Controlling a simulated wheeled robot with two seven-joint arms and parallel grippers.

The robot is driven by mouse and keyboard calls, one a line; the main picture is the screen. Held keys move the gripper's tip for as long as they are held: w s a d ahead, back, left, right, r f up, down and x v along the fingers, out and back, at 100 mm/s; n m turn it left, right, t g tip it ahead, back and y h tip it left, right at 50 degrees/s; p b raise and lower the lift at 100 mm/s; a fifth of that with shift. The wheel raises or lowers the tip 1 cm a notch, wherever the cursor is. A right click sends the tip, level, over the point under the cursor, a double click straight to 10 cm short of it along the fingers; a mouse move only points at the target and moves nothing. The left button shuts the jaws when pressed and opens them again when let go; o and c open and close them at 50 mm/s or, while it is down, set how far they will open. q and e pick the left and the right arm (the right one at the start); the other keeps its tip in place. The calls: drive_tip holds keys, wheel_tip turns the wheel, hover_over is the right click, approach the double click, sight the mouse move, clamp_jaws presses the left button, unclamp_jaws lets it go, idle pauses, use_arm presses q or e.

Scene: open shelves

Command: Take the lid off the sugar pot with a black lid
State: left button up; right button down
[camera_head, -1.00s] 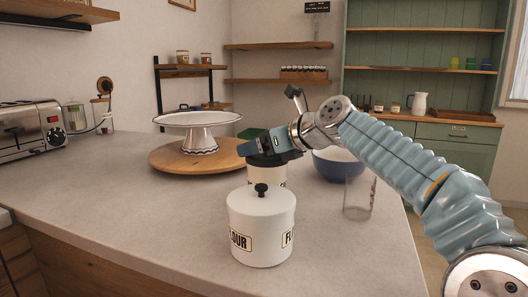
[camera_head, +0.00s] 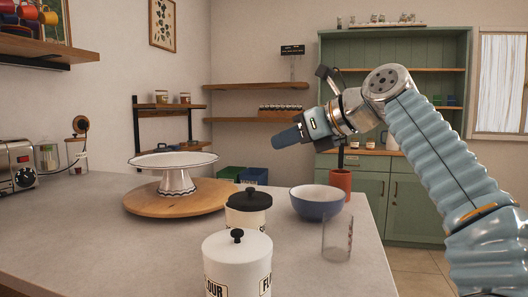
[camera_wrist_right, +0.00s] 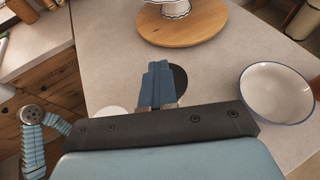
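The white pot with a black lid (camera_head: 248,199) stands on the counter behind the white flour pot (camera_head: 237,262). Its black lid with a knob is on it, and its label is mostly hidden by the flour pot. My right gripper (camera_head: 287,137) is raised above and to the right of the black-lidded pot, apart from it. In the wrist view its blue fingers (camera_wrist_right: 157,86) are together with nothing between them, and the black lid (camera_wrist_right: 180,79) shows partly hidden beside them. My left gripper is not in view.
A blue-and-white bowl (camera_head: 318,202) and a clear glass (camera_head: 337,238) stand right of the pots. A white cake stand (camera_head: 174,161) is on a round wooden board (camera_head: 150,204) behind to the left. A brown cup (camera_head: 341,183) is behind the bowl.

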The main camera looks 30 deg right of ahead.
drive_tip(key=shift+v, duration=1.2)
drive_tip(key=c, duration=1.9)
unclamp_jaws()
drive_tip(key=o, duration=1.5)
drive_tip(key=shift+w, duration=0.1)
drive_tip(key=shift+d, duration=0.1)
drive_tip(key=v, duration=1.1)
drive_tip(key=o, duration=0.4)
drive_tip(key=shift+s+r, duration=0.15)
drive_tip(key=shift+s, duration=0.3)
drive_tip(key=shift+c, duration=0.2)
drive_tip(key=shift+w+d, duration=0.1)
